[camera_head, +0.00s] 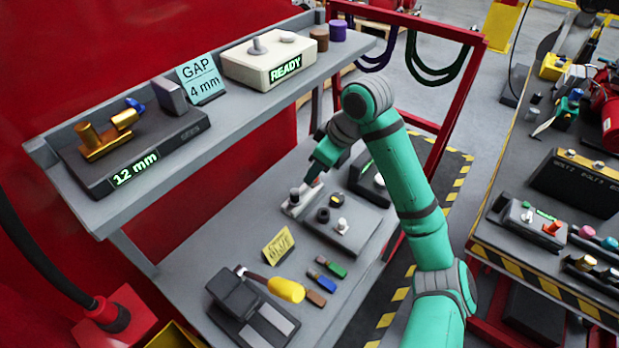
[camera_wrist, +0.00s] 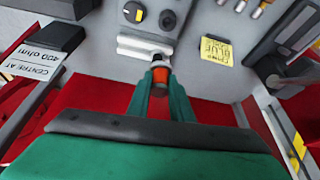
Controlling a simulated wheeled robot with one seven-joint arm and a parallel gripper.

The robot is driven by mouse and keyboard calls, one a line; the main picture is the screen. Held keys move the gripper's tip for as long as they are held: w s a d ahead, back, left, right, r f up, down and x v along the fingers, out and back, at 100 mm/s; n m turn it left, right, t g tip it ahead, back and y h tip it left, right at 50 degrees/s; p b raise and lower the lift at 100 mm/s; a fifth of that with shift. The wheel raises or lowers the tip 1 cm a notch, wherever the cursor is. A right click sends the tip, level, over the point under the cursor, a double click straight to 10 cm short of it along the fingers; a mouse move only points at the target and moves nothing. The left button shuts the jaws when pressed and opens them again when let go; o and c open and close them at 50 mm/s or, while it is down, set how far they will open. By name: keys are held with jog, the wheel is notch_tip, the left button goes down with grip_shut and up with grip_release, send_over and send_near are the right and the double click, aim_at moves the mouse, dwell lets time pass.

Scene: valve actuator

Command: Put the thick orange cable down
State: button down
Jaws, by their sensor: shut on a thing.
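My gripper (camera_head: 312,178) points down over the lower shelf, above a pale grey block (camera_head: 298,203). In the wrist view, my gripper (camera_wrist: 160,74) is shut on a short orange piece with a dark tip, which I take to be the thick orange cable (camera_wrist: 160,78). The tip is beside or over the edge of the pale block (camera_wrist: 145,46); I cannot tell whether it touches. The rest of the cable is hidden by the fingers, and little of it shows in the head view.
A grey panel with knobs (camera_head: 350,238) lies right of the block. A yellow sign (camera_head: 278,245), a yellow-handled tool (camera_head: 286,289) and small coloured pieces (camera_head: 325,267) are nearer. The upper shelf (camera_head: 215,132) overhangs at left. Bare shelf (camera_head: 225,240) shows left of the sign.

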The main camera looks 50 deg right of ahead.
jog(key=shift+w+d+f, duration=1.05)
jog(key=shift+w+f, duration=0.05)
jog(key=shift+f, duration=0.7)
jog(key=shift+w+d+f, duration=1.05)
jog(key=shift+w+f, duration=0.1)
jog(key=shift+f, duration=0.7)
jog(key=shift+w+d+f, duration=1.05)
jog(key=shift+w+f, duration=0.05)
jog(key=shift+f, duration=0.7)
jog(key=shift+f, duration=0.6)
jog(key=c, duration=1.6)
grip_release()
